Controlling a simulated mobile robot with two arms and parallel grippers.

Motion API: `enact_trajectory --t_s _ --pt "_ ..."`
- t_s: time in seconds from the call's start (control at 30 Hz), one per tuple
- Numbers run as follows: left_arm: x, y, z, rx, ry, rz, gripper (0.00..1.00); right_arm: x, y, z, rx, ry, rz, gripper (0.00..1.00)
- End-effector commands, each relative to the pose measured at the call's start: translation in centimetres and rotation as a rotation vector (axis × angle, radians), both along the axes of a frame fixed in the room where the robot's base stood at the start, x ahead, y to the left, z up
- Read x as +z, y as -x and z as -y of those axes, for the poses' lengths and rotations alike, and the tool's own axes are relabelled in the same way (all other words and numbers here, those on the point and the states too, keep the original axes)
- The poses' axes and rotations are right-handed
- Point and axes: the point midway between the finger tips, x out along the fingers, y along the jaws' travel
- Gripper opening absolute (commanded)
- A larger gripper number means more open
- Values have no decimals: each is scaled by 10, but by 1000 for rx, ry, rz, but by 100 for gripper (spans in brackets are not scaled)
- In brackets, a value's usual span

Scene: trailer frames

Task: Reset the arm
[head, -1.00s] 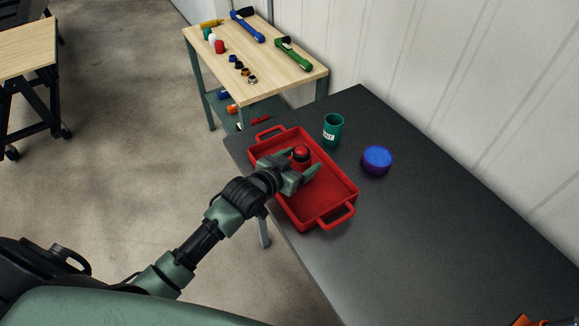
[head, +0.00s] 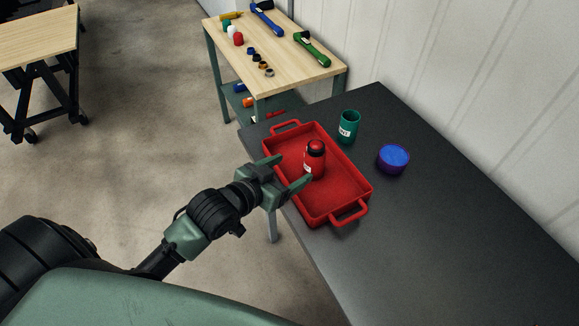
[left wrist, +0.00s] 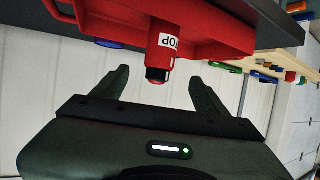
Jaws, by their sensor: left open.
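My left gripper (head: 288,174) is open and empty at the near left edge of the red tray (head: 351,189). A red bottle with a dark cap band and white label (head: 315,161) stands upright in the tray, just beyond the fingertips and apart from them. In the left wrist view, which is upside down, the bottle (left wrist: 164,48) shows past and between the open fingers (left wrist: 155,88), with the tray (left wrist: 215,40) around it. My right gripper is not in view.
The tray sits on a dark table (head: 430,230). A green cup (head: 349,127) and a blue-purple round container (head: 393,158) stand beyond it. A wooden-topped bench (head: 285,80) with hammers and small parts is at the back. The table's right front is clear.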

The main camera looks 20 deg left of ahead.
Motion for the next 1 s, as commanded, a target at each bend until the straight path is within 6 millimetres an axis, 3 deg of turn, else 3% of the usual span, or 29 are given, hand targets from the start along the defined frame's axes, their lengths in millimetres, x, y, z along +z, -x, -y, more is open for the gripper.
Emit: enact_trajectory --t_s 0.27,0.37,0.63,1.0 --pt "-2 1 0 1 -1 -7 74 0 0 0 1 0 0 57" --pt "-13 13 2 12 -19 -64 74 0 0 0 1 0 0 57" --pt "-66 96 1 68 -127 -417 74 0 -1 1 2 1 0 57" --pt "-92 203 -4 108 -208 -801 74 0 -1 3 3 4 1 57"
